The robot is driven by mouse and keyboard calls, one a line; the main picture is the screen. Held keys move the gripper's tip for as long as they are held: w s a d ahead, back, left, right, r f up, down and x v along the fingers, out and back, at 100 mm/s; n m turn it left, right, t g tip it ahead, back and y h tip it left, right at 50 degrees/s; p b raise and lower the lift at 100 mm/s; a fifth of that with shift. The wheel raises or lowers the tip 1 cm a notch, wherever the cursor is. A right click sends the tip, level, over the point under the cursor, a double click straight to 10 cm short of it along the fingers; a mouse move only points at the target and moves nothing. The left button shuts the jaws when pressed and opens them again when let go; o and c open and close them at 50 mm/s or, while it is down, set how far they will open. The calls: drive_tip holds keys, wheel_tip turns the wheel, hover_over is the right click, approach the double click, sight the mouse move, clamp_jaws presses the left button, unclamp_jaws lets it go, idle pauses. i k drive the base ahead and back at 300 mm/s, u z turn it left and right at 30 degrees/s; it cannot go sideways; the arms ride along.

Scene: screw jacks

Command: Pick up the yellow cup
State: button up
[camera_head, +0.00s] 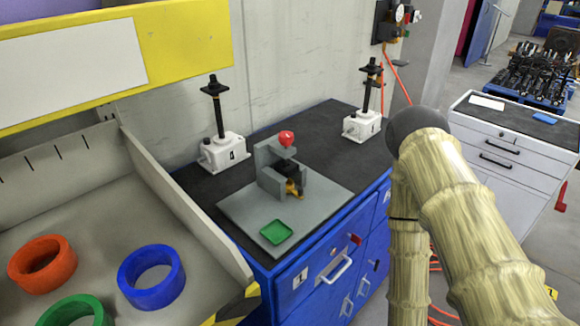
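No thing shows clearly as a yellow cup. A small yellow-orange piece (293,188) sits low in the opening of a grey block fixture (268,170), under a dark part. It is partly hidden and too small for me to tell whether it is a cup. The fixture stands on a grey plate (244,207) on the dark benchtop. A red knob (286,138) tops the fixture. My gripper is not in view; only my arm, in a beige ribbed cover, shows at the right, apart from the fixture.
A green square tray (276,232) lies at the plate's front. Two white screw jacks (222,153) (362,126) stand on the dark benchtop (325,140). Red (42,264), blue (151,277) and green (74,312) rings lie in a grey bin (186,206) at left. A white drawer cabinet (512,150) stands right.

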sight(290, 183)
drive_tip(key=z, duration=0.55)
drive_tip(key=k, duration=0.85)
drive_tip(key=u, duration=0.8)
